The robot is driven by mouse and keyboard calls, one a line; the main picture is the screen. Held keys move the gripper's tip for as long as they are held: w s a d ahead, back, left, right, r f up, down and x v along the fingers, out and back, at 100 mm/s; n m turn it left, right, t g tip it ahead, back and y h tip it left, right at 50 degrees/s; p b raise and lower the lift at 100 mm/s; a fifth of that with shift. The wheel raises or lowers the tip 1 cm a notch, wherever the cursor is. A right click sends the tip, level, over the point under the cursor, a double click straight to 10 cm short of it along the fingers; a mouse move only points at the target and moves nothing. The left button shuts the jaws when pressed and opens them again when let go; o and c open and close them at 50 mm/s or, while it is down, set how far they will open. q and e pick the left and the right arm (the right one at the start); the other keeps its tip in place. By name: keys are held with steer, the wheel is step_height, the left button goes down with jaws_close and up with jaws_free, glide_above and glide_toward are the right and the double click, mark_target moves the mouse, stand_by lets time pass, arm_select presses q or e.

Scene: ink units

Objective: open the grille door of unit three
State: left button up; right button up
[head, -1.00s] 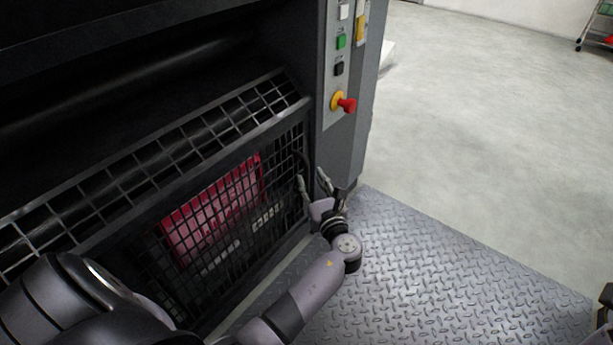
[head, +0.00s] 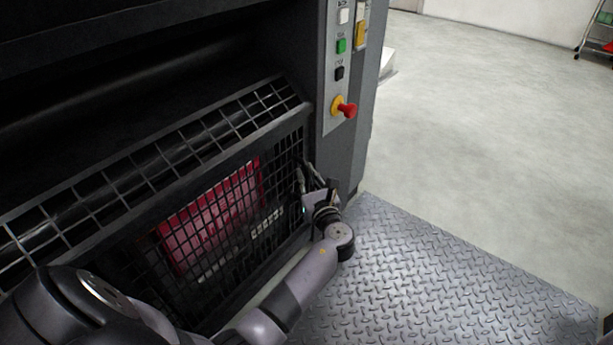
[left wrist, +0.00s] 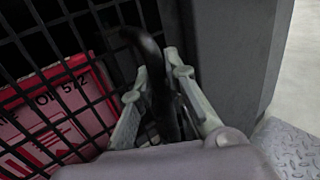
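The grille door (head: 215,230) of black wire mesh is shut on the low front of the dark unit. Its curved black handle shows in the left wrist view (left wrist: 148,45), near the door's right edge. My left gripper (head: 307,174) is at that handle. In the left wrist view its two pale fingers (left wrist: 155,85) stand apart, one on each side of the handle, and are not clearly closed on it. In the head view the fingers largely hide the handle. My right gripper is not in view.
A panel with buttons and a red emergency stop knob (head: 346,110) is on the post above right. Diamond-plate flooring (head: 440,280) lies in front, with open grey floor beyond.

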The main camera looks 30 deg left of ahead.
arm_select(q)
jaws_close()
stand_by(0.3)
